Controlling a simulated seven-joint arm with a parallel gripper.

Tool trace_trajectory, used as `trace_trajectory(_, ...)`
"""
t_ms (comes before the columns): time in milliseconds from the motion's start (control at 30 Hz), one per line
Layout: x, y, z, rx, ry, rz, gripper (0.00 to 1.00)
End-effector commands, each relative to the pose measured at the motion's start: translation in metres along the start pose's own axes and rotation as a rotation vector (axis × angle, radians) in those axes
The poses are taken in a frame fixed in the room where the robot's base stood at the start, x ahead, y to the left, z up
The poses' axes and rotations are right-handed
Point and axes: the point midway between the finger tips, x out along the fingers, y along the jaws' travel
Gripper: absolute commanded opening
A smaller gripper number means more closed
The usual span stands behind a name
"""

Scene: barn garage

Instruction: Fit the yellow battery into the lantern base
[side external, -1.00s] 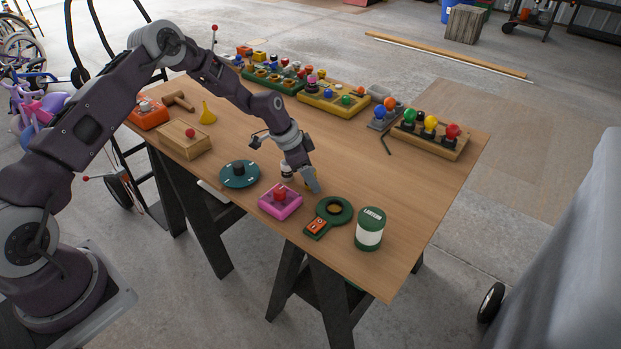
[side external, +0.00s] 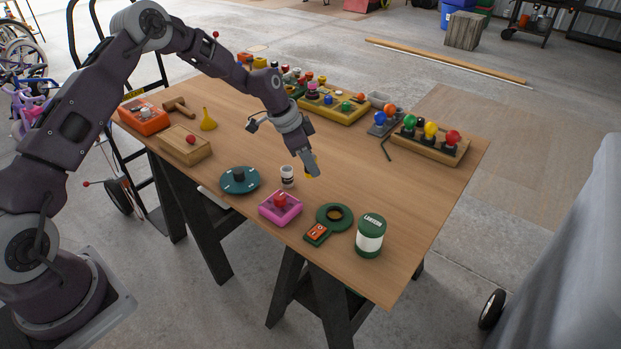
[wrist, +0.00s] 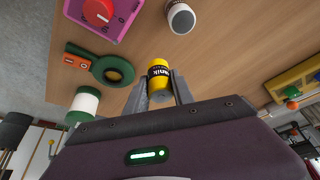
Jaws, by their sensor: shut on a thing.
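My gripper (side external: 309,170) is shut on the yellow battery, above the table. The battery (wrist: 158,72) shows between the fingers in the wrist view, with a dark label band; only a small yellow part shows in the side view (side external: 310,178). A green ring-shaped piece with a round opening and an orange switch plate, apparently the lantern base (side external: 347,213), lies on the table towards the front, apart from the gripper; it also shows in the wrist view (wrist: 119,73). A green and white cylinder marked LANTERN (side external: 369,239) stands upright right of it.
A white cylinder with a dark band (side external: 287,181) stands left of the gripper. A pink box with a red knob (side external: 291,212) and a teal disc (side external: 254,184) lie nearby. Coloured-knob boards (side external: 440,150) line the back. The table's middle right is clear.

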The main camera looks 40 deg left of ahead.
Motion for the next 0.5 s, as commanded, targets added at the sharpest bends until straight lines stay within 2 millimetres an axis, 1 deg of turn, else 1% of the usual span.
trace_trajectory(33, -0.011, -0.001, -0.005, 0.001, 0.003, -0.004, 0.00)
trace_trajectory(100, -0.022, 0.000, -0.010, 0.002, 0.002, -0.003, 0.00)
trace_trajectory(167, -0.027, 0.005, -0.014, 0.017, 0.000, 0.006, 0.00)
trace_trajectory(267, -0.025, 0.027, -0.024, 0.092, -0.002, 0.040, 0.00)
trace_trajectory(300, -0.022, 0.040, -0.027, 0.136, -0.003, 0.059, 0.00)
trace_trajectory(367, -0.017, 0.057, -0.032, 0.197, -0.004, 0.085, 0.00)
trace_trajectory(400, -0.013, 0.070, -0.035, 0.244, -0.003, 0.103, 0.00)
trace_trajectory(500, -0.007, 0.094, -0.040, 0.331, -0.001, 0.138, 0.00)
